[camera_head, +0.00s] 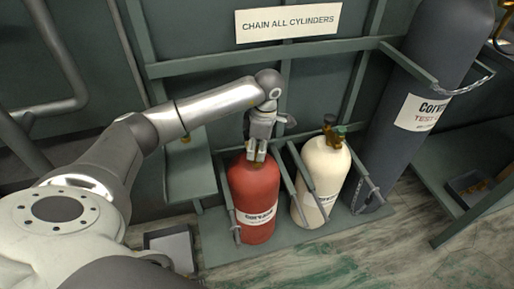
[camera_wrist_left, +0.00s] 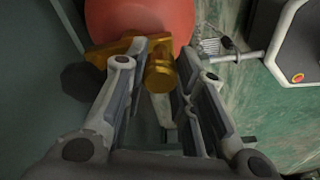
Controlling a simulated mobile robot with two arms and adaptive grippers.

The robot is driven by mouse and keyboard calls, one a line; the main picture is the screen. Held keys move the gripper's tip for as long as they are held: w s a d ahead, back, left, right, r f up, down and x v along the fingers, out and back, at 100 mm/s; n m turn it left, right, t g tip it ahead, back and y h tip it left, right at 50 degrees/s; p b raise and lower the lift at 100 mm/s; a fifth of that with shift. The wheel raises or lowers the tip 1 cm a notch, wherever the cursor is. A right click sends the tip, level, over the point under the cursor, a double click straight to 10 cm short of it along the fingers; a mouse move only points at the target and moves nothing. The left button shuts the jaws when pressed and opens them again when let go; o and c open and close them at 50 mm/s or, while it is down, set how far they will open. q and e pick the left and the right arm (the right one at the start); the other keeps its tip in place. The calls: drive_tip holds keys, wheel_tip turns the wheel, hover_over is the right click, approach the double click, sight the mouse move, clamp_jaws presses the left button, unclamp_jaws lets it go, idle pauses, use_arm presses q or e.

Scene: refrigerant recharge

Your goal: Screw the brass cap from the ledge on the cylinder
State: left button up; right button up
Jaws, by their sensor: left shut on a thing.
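The red cylinder (camera_head: 256,190) stands upright in the rack, and its red top shows in the wrist view (camera_wrist_left: 140,15). A brass valve (camera_wrist_left: 118,50) sits on its top. My left gripper (camera_head: 256,158) is over the cylinder's top, fingers pointing down. In the wrist view its fingers (camera_wrist_left: 162,72) are shut around the brass cap (camera_wrist_left: 160,78), which is at the valve's side. I cannot tell whether cap and valve touch or are threaded together. The green ledge (camera_head: 190,178) is left of the cylinder. My right gripper is out of view.
A cream cylinder (camera_head: 322,170) with a valve stands just right of the red one, and a tall dark grey cylinder (camera_head: 425,75) is beyond it. Rack bars (camera_head: 300,170) stand between the cylinders. A shallow tray (camera_head: 172,246) lies on the floor at left.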

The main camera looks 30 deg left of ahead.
use_arm(q)
drive_tip(key=m, duration=0.3)
drive_tip(key=shift+m+b, duration=0.3)
drive_tip(key=shift+b, duration=0.05)
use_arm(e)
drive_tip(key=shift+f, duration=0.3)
use_arm(q)
drive_tip(key=shift+m+t, duration=0.3)
drive_tip(key=shift+m, duration=0.6)
drive_tip(key=shift+m+b, duration=0.3)
drive_tip(key=shift+m, duration=0.1)
drive_tip(key=shift+s+m, duration=0.1)
drive_tip(key=shift+m, duration=0.4)
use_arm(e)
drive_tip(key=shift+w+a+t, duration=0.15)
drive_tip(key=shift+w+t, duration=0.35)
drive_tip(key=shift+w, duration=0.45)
